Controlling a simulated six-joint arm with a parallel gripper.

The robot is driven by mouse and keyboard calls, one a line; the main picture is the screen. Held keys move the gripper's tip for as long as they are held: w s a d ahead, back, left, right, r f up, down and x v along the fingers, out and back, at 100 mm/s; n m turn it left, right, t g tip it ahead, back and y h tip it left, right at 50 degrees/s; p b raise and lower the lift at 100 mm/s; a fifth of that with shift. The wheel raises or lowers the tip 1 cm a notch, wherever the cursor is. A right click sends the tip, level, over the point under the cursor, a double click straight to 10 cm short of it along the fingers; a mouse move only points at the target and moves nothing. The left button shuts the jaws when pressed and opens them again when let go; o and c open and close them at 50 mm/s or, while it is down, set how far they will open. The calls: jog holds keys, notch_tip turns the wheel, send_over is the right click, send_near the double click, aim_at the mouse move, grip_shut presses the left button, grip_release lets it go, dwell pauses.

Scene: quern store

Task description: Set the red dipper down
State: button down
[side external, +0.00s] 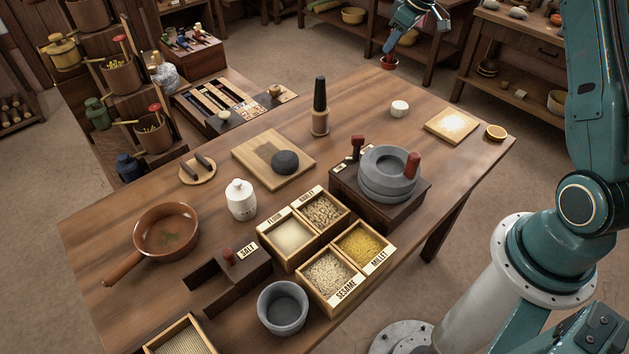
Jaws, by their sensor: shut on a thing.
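The red dipper (388,63) shows as a small reddish cup at the top of the side external view. My gripper (391,48) is just above it, shut on it and holding it up beyond the table's far edge. The fingers are small here, so the exact grip and the dipper's handle are hard to make out. The wooden table (372,100) lies below and in front of it.
A grey stone quern (388,174) with a red handle stands right of centre. Labelled grain boxes (297,257), a white jar (241,200), a dark bottle (320,106) and a brown pan (166,231) crowd the middle and left.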

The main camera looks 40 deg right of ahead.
jog(key=s+m, duration=0.1)
jog(key=s, duration=1.5)
notch_tip(320, 180, down, 16)
jog(key=shift+d+f+h, duration=0.15)
jog(key=shift+d+h, duration=0.15)
jog(key=shift+h, duration=0.1)
jog(key=shift+w, duration=0.1)
jog(key=shift+f, duration=1.9)
jog(key=shift+f, duration=0.15)
jog(key=c, duration=1.4)
grip_release()
jog(key=shift+o, duration=0.2)
jog(key=v, duration=1.2)
